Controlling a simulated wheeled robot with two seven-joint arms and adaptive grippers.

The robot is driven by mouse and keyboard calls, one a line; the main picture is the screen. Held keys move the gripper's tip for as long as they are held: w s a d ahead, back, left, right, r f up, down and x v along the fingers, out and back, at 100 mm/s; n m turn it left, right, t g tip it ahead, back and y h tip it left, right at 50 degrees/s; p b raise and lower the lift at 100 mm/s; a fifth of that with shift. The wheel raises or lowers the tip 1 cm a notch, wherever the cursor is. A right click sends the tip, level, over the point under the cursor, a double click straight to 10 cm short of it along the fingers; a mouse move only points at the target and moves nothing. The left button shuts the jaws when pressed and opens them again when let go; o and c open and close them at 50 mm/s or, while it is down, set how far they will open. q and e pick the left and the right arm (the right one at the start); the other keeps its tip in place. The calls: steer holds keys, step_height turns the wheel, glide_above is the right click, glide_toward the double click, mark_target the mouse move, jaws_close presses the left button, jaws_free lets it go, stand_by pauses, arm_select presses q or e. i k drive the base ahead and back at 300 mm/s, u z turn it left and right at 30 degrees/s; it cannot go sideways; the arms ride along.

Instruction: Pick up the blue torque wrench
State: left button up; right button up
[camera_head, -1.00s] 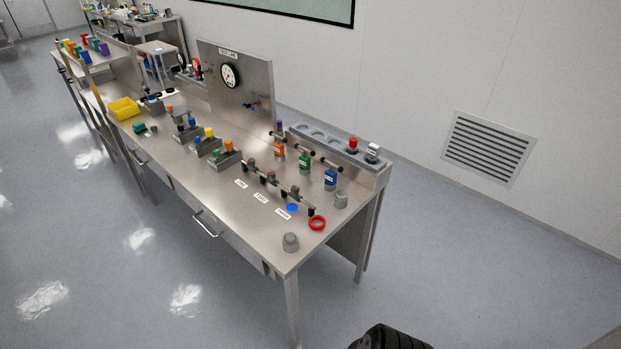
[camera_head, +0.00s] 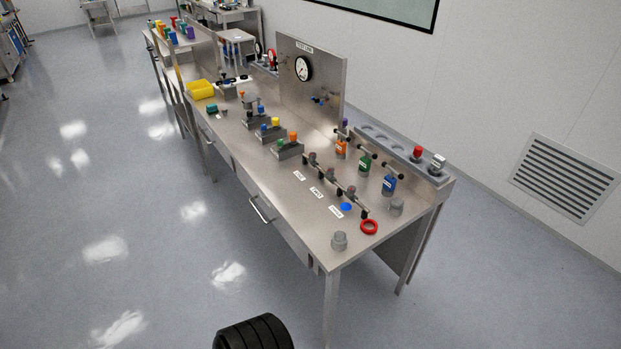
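I cannot single out a blue torque wrench for certain at this distance. Small colored pieces, one of them blue (camera_head: 179,31), stand in a row on the far bench at the upper left. On the near steel bench (camera_head: 285,195), a blue-handled piece (camera_head: 261,110) stands in a grey holder. A blue labelled bottle (camera_head: 388,185) and a flat blue disc (camera_head: 346,207) are near its right end. Neither of my grippers is in view.
Open floor (camera_head: 130,215) lies left of the bench. A wall vent (camera_head: 565,178) is at the right.

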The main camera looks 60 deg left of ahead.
mark_target(389, 184)
steer(key=u, duration=1.05)
steer(key=i, duration=0.3)
